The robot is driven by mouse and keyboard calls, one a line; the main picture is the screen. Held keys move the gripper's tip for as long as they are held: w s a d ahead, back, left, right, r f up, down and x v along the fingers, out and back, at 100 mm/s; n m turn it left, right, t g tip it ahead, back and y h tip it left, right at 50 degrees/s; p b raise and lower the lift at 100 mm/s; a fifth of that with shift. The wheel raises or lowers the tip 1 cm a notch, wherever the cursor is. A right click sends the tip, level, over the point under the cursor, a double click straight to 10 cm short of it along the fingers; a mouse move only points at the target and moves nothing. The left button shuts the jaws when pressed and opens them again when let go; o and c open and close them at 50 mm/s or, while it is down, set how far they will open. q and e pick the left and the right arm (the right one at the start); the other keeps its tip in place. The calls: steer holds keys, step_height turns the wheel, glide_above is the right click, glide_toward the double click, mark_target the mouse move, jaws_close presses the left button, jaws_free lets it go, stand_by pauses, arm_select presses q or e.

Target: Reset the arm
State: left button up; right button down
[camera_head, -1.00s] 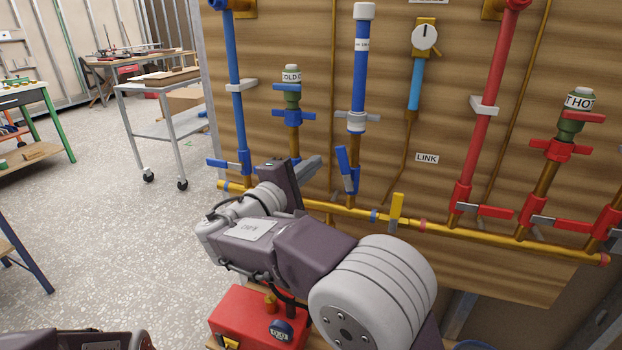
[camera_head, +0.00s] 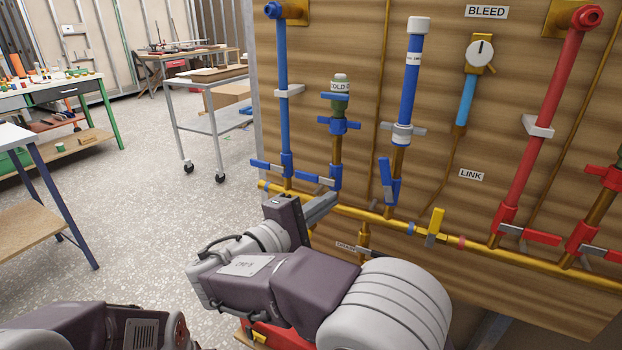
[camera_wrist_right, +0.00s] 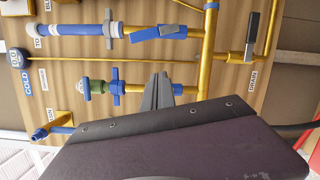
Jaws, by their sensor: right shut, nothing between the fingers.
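My right arm comes in from the lower right of the head view. Its right gripper (camera_head: 322,207) is shut and empty in front of the pipe board (camera_head: 340,270), near the yellow pipe (camera_head: 352,214). In the right wrist view the shut fingers (camera_wrist_right: 163,90) point at the board, between the cold valve (camera_wrist_right: 98,87) and the yellow pipe. I cannot tell the exact gap to the board. Part of my left arm shows at the bottom left of the head view; its gripper is out of frame.
Blue pipes (camera_head: 283,95) and a red pipe (camera_head: 540,120) with lever handles stand out from the board. A red box (camera_head: 280,338) is partly hidden below my right arm. A grey trolley (camera_head: 205,135) and workbenches stand to the left, with open floor between.

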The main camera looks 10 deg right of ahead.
steer(key=s+d+f+g+y, duration=0.1)
steer(key=s+d+f+g, duration=0.1)
steer(key=d+f+g, duration=0.3)
steer(key=s+d+f+m+y, duration=0.1)
steer(key=s+d+f+y, duration=0.1)
steer(key=f, duration=0.5)
steer(key=s+d+f+g+y, duration=0.1)
steer(key=s+d+f+g, duration=0.1)
steer(key=d+f+g, duration=0.3)
steer(key=s+a+f+m+g+y, duration=0.1)
steer(key=s+a+f+m+y, duration=0.2)
steer(key=s+f+m+y, duration=0.85)
step_height(320, 180, up, 28)
steer(key=h+p, duration=0.1)
steer(key=p, duration=2.9)
steer(key=shift+n+h, duration=0.35)
steer(key=shift+n, duration=0.1)
steer(key=shift+a, duration=0.1)
